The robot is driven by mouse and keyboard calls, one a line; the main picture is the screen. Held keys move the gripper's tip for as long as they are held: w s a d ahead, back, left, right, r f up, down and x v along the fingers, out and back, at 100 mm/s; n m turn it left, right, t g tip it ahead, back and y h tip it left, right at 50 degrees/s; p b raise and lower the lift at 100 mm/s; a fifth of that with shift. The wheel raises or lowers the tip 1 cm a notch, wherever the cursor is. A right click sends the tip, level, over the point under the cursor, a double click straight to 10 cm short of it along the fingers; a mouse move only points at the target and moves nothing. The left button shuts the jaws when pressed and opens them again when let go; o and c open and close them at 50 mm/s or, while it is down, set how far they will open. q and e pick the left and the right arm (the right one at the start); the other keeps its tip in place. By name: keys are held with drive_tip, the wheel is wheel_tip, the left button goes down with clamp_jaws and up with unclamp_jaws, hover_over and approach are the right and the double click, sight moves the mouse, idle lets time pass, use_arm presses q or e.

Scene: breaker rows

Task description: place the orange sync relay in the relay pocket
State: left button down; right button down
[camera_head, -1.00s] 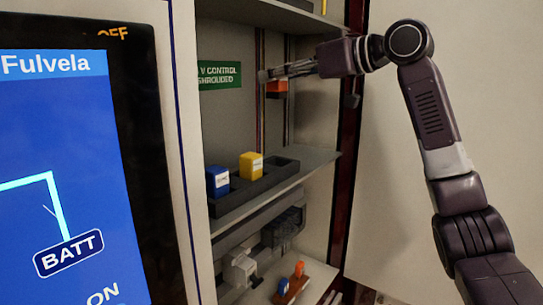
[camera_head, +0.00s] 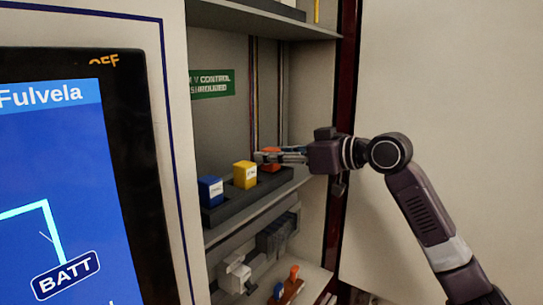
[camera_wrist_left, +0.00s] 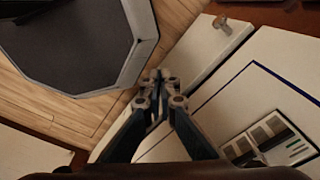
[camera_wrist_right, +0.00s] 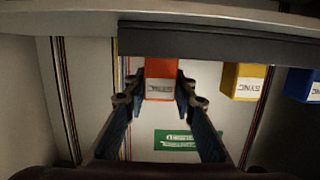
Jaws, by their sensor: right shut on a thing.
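The orange sync relay (camera_head: 271,151) is held in my right gripper (camera_head: 284,156), at the right end of the dark relay tray (camera_head: 238,201). In the right wrist view the orange relay (camera_wrist_right: 160,78), labelled SYNC, sits between the fingers of my right gripper (camera_wrist_right: 160,92), with one end at the tray's edge (camera_wrist_right: 220,45). The tray hides that end, so I cannot tell how deep it sits in the pocket. A yellow relay (camera_head: 245,174) and a blue relay (camera_head: 210,190) stand in the tray to the left. My left gripper (camera_wrist_left: 160,78) is shut and empty, away from the relays.
The tray lies on a cabinet shelf, with another shelf (camera_head: 270,22) above. Grey devices (camera_head: 236,273) and small orange-topped pieces (camera_head: 293,275) are below. A blue screen panel (camera_head: 60,190) stands at left. A green sign (camera_head: 212,84) is on the back wall.

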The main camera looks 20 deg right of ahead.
use_arm(q)
drive_tip(key=shift+s+d, duration=0.1)
drive_tip(key=shift+s, duration=0.2)
use_arm(e)
drive_tip(key=shift+s+d+f, duration=0.1)
drive_tip(key=shift+f, duration=0.15)
drive_tip(key=shift+f, duration=0.1)
drive_tip(key=c, duration=1.6)
unclamp_jaws()
use_arm(q)
drive_tip(key=shift+d, duration=0.1)
